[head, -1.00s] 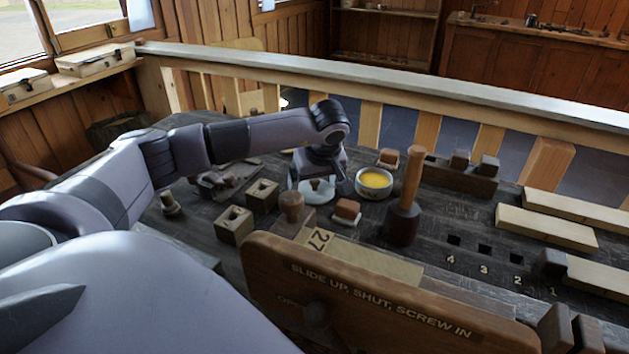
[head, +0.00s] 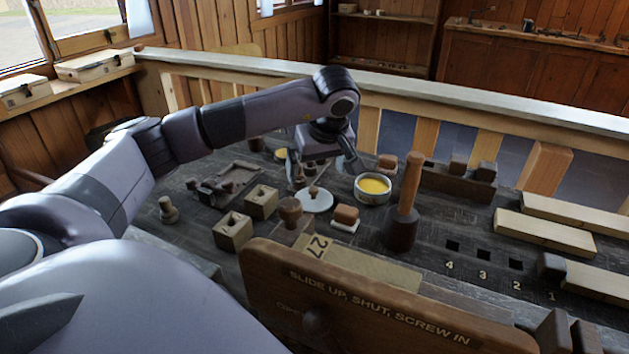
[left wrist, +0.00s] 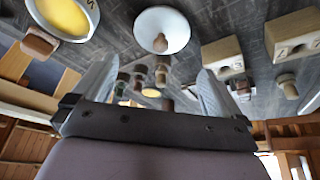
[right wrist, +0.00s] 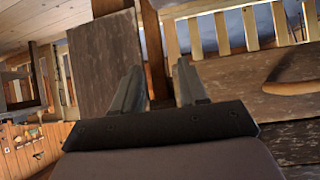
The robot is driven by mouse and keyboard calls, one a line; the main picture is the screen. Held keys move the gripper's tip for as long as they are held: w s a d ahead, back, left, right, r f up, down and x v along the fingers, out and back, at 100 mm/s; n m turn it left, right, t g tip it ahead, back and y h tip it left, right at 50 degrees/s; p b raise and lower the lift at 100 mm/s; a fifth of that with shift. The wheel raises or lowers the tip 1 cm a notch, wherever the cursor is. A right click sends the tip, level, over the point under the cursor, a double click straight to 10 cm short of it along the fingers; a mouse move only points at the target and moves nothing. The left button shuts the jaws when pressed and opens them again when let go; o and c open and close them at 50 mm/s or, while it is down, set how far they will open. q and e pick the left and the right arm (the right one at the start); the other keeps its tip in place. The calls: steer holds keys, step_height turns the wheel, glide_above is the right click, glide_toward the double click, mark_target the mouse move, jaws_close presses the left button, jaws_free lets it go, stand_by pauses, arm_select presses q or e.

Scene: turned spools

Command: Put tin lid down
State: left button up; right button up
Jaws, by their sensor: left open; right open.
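The tin lid (head: 322,203), a pale disc with a brown knob, lies flat on the dark bench. It also shows in the left wrist view (left wrist: 177,33), ahead of the fingers. The open tin (head: 372,188) with yellow contents stands just right of the lid, uncovered; part of it shows in the left wrist view (left wrist: 62,18). My left gripper (head: 318,166) is open and empty, above and slightly behind the lid, apart from it. In the left wrist view, nothing is between its fingers (left wrist: 155,82). My right gripper (right wrist: 158,82) is open and empty, away from the lid.
A brown-topped brush (head: 346,215) lies close right of the lid, a round-knobbed tool (head: 290,211) to its left front. A mallet (head: 403,220) stands upright to the right. Wooden blocks (head: 233,231) sit left. A signed board (head: 380,305) stands in front.

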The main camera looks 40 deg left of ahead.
arm_select(q)
steer(key=v, duration=0.4)
steer(key=shift+r, duration=0.2)
stand_by(0.4)
